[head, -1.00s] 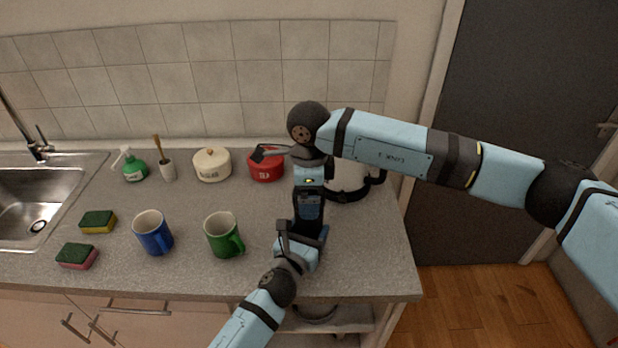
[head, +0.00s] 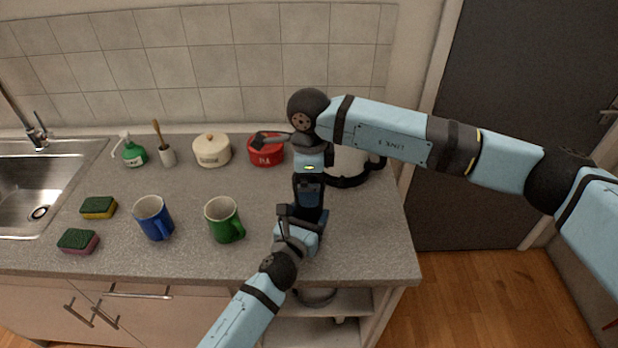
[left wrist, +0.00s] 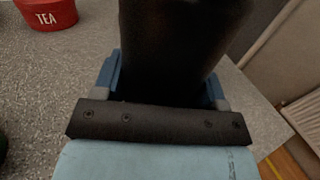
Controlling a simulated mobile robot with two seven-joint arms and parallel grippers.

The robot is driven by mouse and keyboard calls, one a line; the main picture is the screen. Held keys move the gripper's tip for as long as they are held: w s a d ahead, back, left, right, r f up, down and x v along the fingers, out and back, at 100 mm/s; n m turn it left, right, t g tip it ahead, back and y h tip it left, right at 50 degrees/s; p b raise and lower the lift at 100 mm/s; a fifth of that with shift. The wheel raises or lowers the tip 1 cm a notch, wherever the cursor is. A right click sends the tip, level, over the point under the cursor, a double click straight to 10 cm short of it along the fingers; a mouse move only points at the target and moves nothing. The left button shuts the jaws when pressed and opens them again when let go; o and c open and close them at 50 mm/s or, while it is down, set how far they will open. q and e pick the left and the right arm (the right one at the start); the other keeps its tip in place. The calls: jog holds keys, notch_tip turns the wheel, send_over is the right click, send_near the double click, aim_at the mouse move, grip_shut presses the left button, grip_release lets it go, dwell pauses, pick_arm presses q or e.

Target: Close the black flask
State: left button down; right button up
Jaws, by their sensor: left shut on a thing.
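The black flask (left wrist: 180,45) fills the upper middle of the left wrist view as a dark upright body. My left gripper (left wrist: 165,90) is shut around it, with a blue finger on each side. In the head view, my left gripper (head: 302,218) is near the counter's front right, and my right gripper (head: 308,192) points down just above and behind it. The two grippers largely hide the flask there. Its mouth and any lid cannot be made out, nor can I see whether the right fingers are open or shut.
A green mug (head: 223,221) and a blue mug (head: 152,218) stand left of the grippers. A red tea tin (head: 265,151), a cream canister (head: 212,152) and a partly hidden white kettle (head: 350,164) stand behind. Two sponges lie by the sink (head: 30,190). The counter's right edge is close.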

jog(key=shift+r, duration=0.1)
notch_tip(320, 180, up, 12)
dwell(0.5)
pick_arm(q)
jog(key=shift+c, duration=0.5)
grip_release()
jog(key=b+v, duration=0.1)
jog(key=v, duration=1.3)
pick_arm(e)
jog(key=shift+f, duration=0.85)
pick_arm(q)
jog(key=shift+w+f, duration=0.1)
